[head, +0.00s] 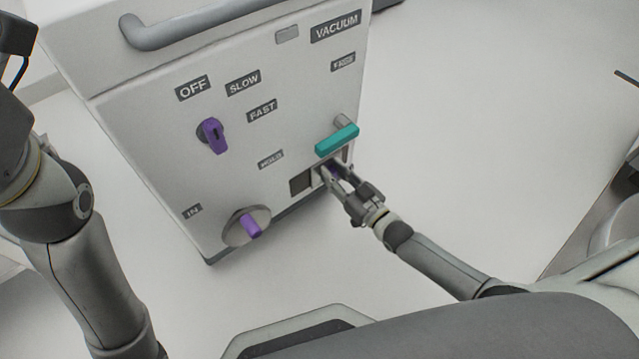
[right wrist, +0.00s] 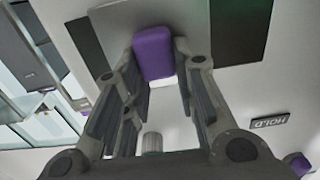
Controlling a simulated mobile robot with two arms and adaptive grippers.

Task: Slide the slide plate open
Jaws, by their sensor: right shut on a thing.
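The slide plate (head: 314,178) is a pale plate low on the right of the machine's white front panel, mostly hidden by my right gripper in the head view. In the right wrist view the plate (right wrist: 196,18) lies between two dark openings and bears a purple knob (right wrist: 153,54). My right gripper (head: 331,172) is shut on this purple knob, with one finger on each side in the right wrist view (right wrist: 155,75). In the head view, a dark opening (head: 300,183) shows left of the plate. My left arm shows at the left edge, but its gripper is out of view.
A teal bar handle (head: 337,140) sticks out just above my right gripper. A purple switch (head: 212,135) and a round dial with a purple grip (head: 252,228) are further left on the panel. A grey rail (head: 200,25) crosses the top. Floor to the right is clear.

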